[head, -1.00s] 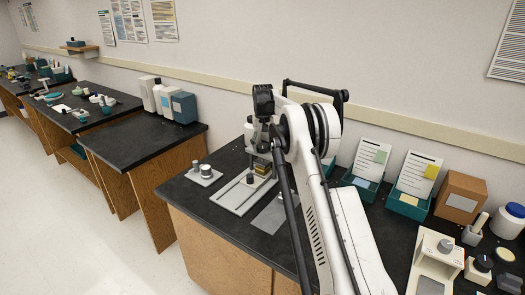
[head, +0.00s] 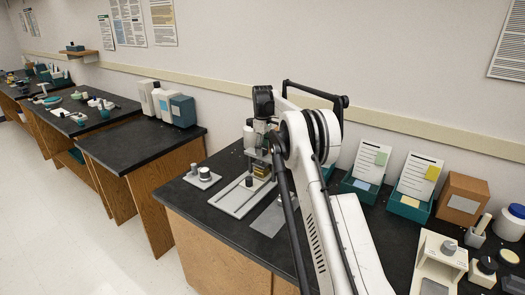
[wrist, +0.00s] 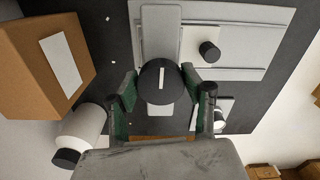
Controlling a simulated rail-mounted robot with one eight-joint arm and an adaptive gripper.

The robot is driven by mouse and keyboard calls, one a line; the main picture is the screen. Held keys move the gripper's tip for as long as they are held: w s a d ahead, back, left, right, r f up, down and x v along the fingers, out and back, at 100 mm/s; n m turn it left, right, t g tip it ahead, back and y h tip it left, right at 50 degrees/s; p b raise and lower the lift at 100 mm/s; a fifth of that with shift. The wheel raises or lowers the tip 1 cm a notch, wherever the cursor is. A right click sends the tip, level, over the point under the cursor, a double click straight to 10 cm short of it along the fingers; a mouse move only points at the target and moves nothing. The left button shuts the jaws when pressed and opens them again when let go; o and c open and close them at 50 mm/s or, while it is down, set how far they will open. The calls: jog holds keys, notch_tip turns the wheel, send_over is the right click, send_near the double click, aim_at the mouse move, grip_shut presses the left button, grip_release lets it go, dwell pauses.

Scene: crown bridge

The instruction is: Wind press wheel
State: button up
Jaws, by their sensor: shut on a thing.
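The press wheel (wrist: 158,84) is a round black knob with a white line on its top, in the middle of the wrist view. The line points roughly up and down in that view. My gripper (wrist: 160,78) has its dark and green fingers on either side of the wheel and is shut on it. The press stands on a light grey base plate (head: 236,202) on the black bench in the head view. A grey upper plate of the press (wrist: 160,30) shows under the wheel in the wrist view.
A small plate with two cylinders (head: 203,176) lies left of the press. A flat grey plate (head: 268,218) lies to its right. Teal trays with cards (head: 409,205) and a cardboard box (head: 462,198) stand further right. In the wrist view, a brown box (wrist: 40,65) is at left.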

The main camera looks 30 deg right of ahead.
jog(key=shift+n, duration=0.6)
jog(key=o, duration=1.1)
jog(key=shift+o, duration=0.2)
jog(key=shift+r, duration=0.15)
notch_tip(320, 180, up, 12)
